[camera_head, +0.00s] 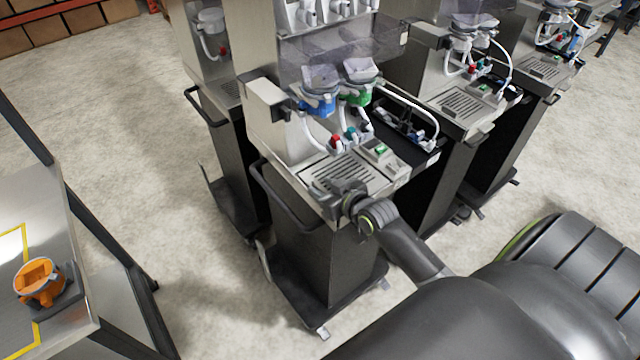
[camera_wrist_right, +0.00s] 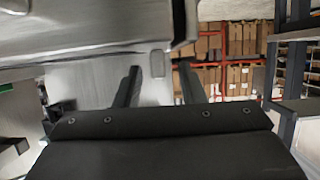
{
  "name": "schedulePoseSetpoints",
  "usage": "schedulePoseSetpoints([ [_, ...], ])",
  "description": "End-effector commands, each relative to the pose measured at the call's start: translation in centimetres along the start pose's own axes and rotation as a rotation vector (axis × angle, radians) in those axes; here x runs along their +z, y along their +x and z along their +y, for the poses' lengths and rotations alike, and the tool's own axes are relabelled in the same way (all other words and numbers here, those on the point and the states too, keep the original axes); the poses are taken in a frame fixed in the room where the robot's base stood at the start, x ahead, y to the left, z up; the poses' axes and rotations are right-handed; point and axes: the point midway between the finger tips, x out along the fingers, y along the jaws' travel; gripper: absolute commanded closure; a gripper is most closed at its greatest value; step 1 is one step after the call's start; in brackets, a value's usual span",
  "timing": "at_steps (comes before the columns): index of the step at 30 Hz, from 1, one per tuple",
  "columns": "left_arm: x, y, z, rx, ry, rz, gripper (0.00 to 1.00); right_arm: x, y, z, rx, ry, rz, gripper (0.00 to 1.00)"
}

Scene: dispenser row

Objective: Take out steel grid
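The steel grid (camera_head: 345,170) is a slotted plate set in the metal top of the nearest dispenser (camera_head: 318,240). It lies flat in its place. My right gripper (camera_head: 335,190) is at the front edge of that top, just in front of the grid. In the right wrist view my right gripper (camera_wrist_right: 158,82) has its two dark fingers apart, with nothing clearly held between them. A metal edge (camera_wrist_right: 90,45) of the dispenser crosses the top left of that view. Whether a finger touches it I cannot tell. My left gripper is not in view.
Blue (camera_head: 318,100) and green (camera_head: 357,92) dispensing heads with white hoses hang above the grid. A small box with a green button (camera_head: 380,150) sits right of it. More dispensers stand behind. A table with an orange part (camera_head: 38,284) is at left; floor between is clear.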

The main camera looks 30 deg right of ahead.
Motion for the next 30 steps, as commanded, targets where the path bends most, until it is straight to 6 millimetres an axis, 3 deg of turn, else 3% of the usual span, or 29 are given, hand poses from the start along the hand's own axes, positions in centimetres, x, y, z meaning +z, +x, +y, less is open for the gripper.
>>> schedulePoseSetpoints([
  [6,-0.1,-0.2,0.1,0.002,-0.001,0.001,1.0,0.0,1.7,0.0,0.0,0.0,0.001,0.64],
  [17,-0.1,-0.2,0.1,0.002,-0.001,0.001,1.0,0.0,2.0,0.0,0.0,-0.001,0.0,0.64],
  [25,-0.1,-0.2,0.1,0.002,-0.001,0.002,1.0,0.0,2.0,0.0,0.0,-0.001,0.0,0.99],
  [30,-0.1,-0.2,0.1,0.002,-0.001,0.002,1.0,-0.1,2.0,0.0,0.0,-0.002,0.002,1.0],
])
